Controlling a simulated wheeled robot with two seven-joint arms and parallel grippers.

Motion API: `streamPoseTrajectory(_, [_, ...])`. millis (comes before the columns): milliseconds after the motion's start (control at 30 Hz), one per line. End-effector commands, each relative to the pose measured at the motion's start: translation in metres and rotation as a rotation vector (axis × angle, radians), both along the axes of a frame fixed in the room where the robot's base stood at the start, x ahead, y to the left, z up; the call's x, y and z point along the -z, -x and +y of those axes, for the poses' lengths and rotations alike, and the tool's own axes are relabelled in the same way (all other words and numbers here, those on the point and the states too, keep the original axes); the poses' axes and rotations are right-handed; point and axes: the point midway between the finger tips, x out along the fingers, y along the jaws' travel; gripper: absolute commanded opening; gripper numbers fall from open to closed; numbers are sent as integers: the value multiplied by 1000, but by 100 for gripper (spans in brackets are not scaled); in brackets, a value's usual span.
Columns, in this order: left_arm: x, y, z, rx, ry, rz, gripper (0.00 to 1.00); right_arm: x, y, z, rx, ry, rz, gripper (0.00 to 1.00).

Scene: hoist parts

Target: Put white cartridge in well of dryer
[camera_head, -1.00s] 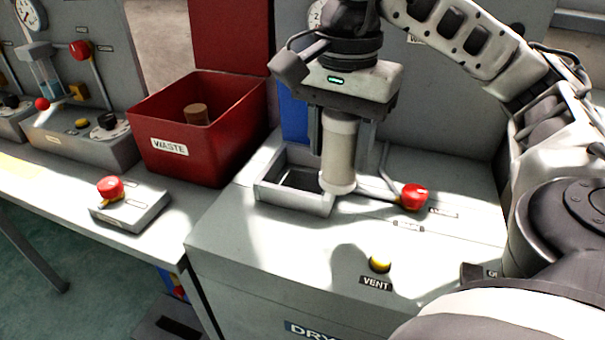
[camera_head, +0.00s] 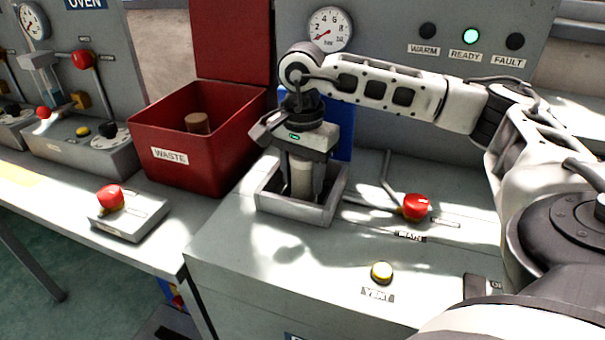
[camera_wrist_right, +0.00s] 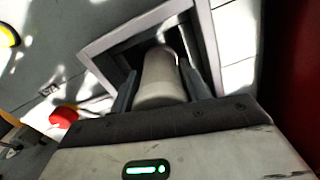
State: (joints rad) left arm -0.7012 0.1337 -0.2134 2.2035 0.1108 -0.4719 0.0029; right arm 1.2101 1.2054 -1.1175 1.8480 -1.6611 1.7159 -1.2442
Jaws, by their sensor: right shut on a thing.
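The white cartridge (camera_head: 302,180) is upright, its lower part down inside the square well (camera_head: 327,205) in the top of the dryer (camera_head: 235,235). My right gripper (camera_head: 303,185) is shut on the cartridge from above, with its fingers reaching into the well. In the right wrist view the cartridge (camera_wrist_right: 160,80) sits between the two fingers (camera_wrist_right: 160,88), pointing into the dark well opening, whose rim (camera_wrist_right: 205,45) frames it. Whether the cartridge touches the well floor is hidden. My left gripper is not in view.
The red waste bin (camera_head: 190,150) holds a brown cylinder (camera_head: 197,123).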

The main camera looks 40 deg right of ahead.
Motion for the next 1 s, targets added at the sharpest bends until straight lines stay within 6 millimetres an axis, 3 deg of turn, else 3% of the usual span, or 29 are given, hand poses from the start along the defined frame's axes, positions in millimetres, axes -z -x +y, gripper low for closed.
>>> streamPoseTrajectory(767, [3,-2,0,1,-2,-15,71,14,0,0,0,-1,-2,20])
streamPoseTrajectory(800, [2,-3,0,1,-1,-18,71,14,0,0,0,0,-1,49])
streamPoseTrajectory(867, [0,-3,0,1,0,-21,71,14,0,0,0,0,-1,66])
streamPoseTrajectory(1000, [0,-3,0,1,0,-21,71,14,0,0,0,0,-1,68])
